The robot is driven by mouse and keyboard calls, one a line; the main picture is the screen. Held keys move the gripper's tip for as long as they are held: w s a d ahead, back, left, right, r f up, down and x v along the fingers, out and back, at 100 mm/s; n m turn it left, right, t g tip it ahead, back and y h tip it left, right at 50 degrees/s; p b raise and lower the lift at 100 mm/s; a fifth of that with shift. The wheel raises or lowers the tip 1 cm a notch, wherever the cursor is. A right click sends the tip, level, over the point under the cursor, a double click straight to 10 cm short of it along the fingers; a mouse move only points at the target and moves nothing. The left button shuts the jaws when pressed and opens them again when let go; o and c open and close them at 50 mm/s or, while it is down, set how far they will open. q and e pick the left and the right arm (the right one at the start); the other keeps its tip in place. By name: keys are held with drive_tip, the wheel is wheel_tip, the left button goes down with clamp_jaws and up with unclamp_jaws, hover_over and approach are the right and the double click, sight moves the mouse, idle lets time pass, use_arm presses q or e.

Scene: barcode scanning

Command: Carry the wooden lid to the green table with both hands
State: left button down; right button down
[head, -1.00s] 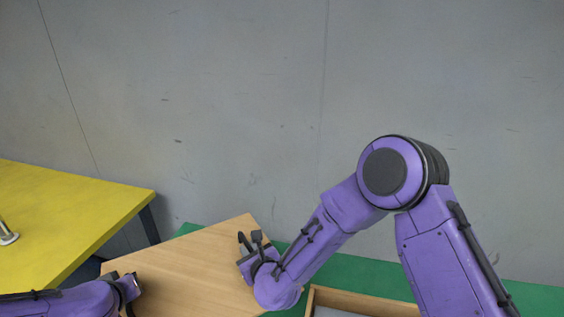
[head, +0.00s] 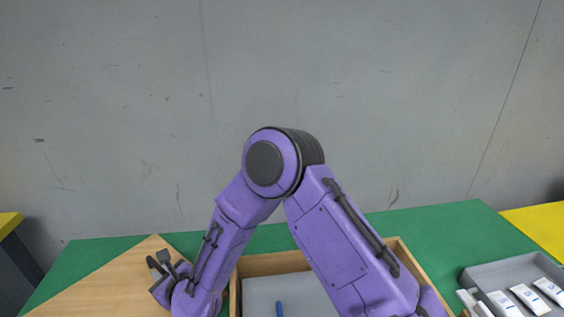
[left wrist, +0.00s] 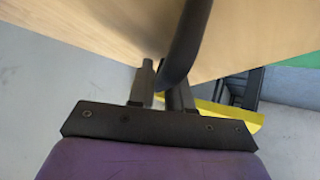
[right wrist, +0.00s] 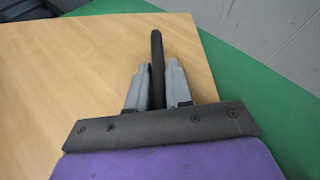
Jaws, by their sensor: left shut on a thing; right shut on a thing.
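The wooden lid (head: 105,290) is a flat light-brown board at the lower left of the head view, with its far corner over the green table (head: 435,225). My right gripper (head: 165,266) is shut on a dark handle (right wrist: 157,60) that stands up from the lid. My left gripper (left wrist: 161,84) is out of the head view. In the left wrist view it is shut on another dark curved handle (left wrist: 186,40) of the lid (left wrist: 100,22), with grey floor beneath. I cannot tell whether the lid touches the table.
An open wooden box (head: 262,264) with a grey inside and a blue item (head: 279,309) stands on the green table right of the lid. A grey tray (head: 510,268) with several white packets is farther right. Yellow tables flank both sides; a grey wall is behind.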

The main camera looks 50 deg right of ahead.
use_arm(q)
drive_tip(key=shift+w+a, duration=0.1)
drive_tip(key=shift+a, duration=0.15)
use_arm(e)
drive_tip(key=shift+d+f, duration=0.1)
drive_tip(key=shift+d, duration=0.1)
